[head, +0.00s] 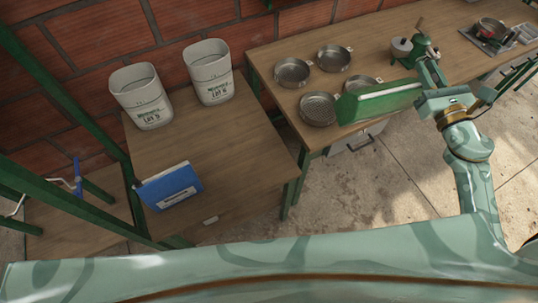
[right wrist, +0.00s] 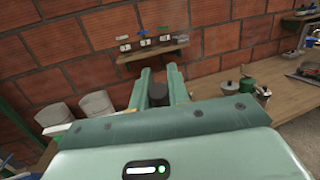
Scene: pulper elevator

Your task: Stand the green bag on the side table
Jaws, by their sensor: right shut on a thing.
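The green bag (head: 380,101), with a pale strip on its face, is in the head view, level with the right table's front edge. My right gripper (head: 432,97) is shut on its right end, and the bag sticks out to the left. In the right wrist view my right gripper's fingers (right wrist: 160,86) show, but I cannot make out the bag clearly there. The side table (head: 235,145) is the wooden table at left. A blue bag (head: 173,187) rests near its front left. My left gripper is not in view.
Two white buckets (head: 142,97) (head: 209,72) stand at the back of the side table. Several metal pans (head: 293,72) and a green grinder (head: 418,48) are on the right table (head: 385,30). A green post stands at the left. The side table's middle and right are clear.

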